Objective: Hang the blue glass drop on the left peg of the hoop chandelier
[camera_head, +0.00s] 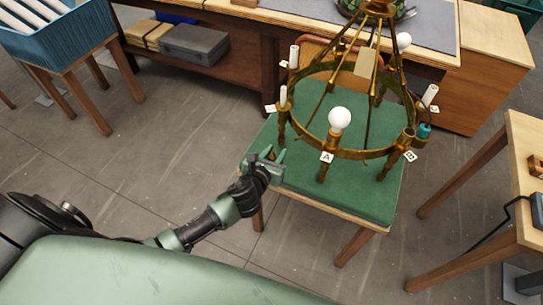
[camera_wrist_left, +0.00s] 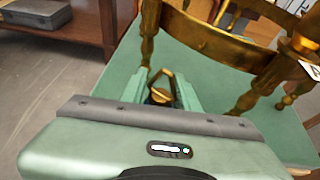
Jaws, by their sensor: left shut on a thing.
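The brass hoop chandelier (camera_head: 350,153) stands on a green-topped table. My left gripper (camera_head: 268,160) is left of the hoop, near the table's left edge. In the left wrist view it (camera_wrist_left: 165,88) is shut on a small brass-coloured loop (camera_wrist_left: 160,77), with a dark part below. Whether this loop belongs to the blue glass drop cannot be told. A small teal piece (camera_head: 424,131) shows at the hoop's right side, by label B. The hoop's left side is close to the gripper; its left peg cannot be made out. My right gripper is not in view.
The green-topped table (camera_head: 300,172) has bare room at its front. White candle sleeves and bulbs (camera_head: 340,118) rise from the hoop. A wooden bench (camera_head: 525,190) stands at the right, a blue bin (camera_head: 65,40) at the upper left. Open floor lies at left.

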